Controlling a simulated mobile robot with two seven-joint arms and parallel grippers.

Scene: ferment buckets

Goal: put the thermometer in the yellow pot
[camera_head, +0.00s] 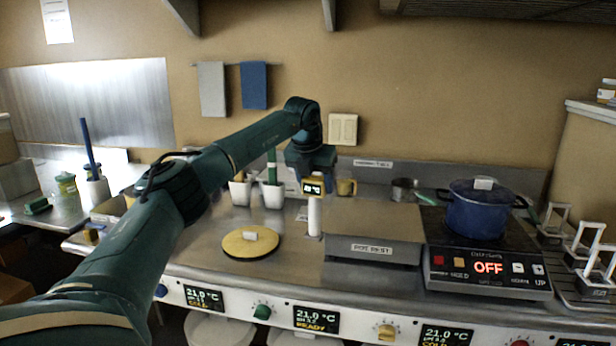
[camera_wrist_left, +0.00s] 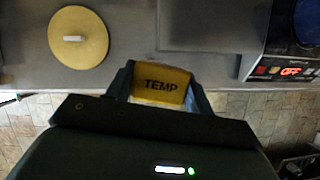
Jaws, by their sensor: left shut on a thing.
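The thermometer (camera_head: 313,188) has a yellow head with a small dark display. In the left wrist view its yellow top (camera_wrist_left: 161,84) reads TEMP. My left gripper (camera_head: 312,172) is shut on this head, which sits between the two fingers (camera_wrist_left: 160,88). A white post (camera_head: 314,218) stands directly below the head; I cannot tell whether it is the probe or a holder. A round yellow lid (camera_head: 251,242) with a pale handle lies on the counter to the left, apart from the gripper. No open yellow pot shows clearly. My right gripper is not in view.
A grey POT REST plate (camera_head: 373,234) is right of the thermometer. A blue pot (camera_head: 479,208) stands on a hotplate (camera_head: 485,270) reading OFF. Temperature displays and knobs line the front.

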